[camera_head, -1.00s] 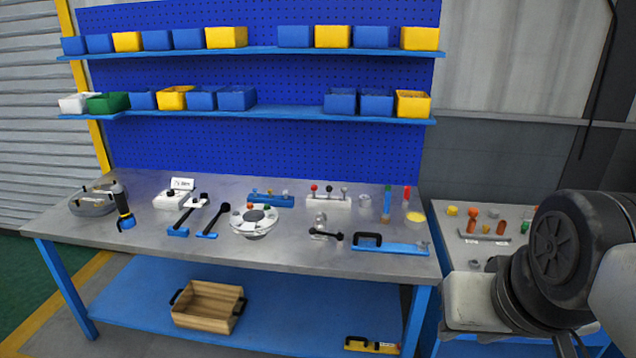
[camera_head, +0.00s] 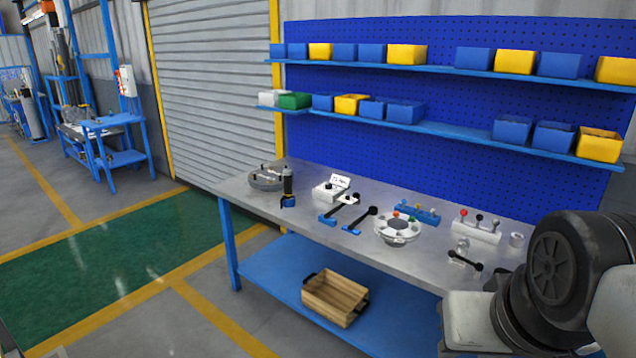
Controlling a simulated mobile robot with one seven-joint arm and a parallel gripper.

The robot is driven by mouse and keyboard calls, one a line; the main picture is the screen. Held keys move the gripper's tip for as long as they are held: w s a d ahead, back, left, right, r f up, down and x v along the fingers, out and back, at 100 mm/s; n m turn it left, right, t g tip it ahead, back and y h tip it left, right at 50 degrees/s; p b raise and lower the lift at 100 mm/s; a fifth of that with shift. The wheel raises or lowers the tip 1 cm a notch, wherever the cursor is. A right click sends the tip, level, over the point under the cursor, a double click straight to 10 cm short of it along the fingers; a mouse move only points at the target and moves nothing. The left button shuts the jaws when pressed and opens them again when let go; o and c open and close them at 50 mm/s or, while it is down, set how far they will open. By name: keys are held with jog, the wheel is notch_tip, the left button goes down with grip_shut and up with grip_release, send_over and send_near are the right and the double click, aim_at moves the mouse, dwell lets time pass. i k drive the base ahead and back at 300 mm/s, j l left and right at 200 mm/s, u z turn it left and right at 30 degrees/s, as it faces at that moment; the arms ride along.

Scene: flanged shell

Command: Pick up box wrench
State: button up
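I cannot tell for sure which item on the grey workbench (camera_head: 232,187) is the box wrench. Two long dark-handled tools with blue ends lie near the bench middle, a left one (camera_head: 340,208) and a right one (camera_head: 361,221). A short dark tool with a ball end (camera_head: 465,259) lies further right, partly near my arm. My arm fills the lower right of the view. Its gripper is not visible.
A round white flanged part (camera_head: 398,232) sits mid-bench. A black upright power tool (camera_head: 288,188) stands at the left by a grey round part (camera_head: 266,180). A wooden crate (camera_head: 335,298) is on the lower shelf. Green floor (camera_head: 130,250) at left is clear.

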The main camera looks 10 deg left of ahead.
aim_at(372, 209)
jog(key=u, duration=0.7)
jog(key=i+l+u, duration=0.1)
jog(key=i, duration=0.4)
jog(key=i+l+u, duration=0.1)
jog(key=i+l, duration=0.2)
jog(key=i, duration=0.25)
jog(key=i+l+u, duration=0.1)
jog(key=i+l, duration=0.15)
jog(key=i, duration=0.25)
jog(key=z, duration=1)
jog(key=i+j+z, duration=0.15)
jog(key=j, duration=0.2)
jog(key=i+j+z, duration=0.35)
jog(key=j, duration=0.4)
jog(key=i+j+z, duration=0.15)
jog(key=j, duration=0.3)
jog(key=i+j+z, duration=0.2)
jog(key=j, duration=0.2)
jog(key=j+z, duration=0.15)
jog(key=j, duration=0.3)
jog(key=i, duration=0.05)
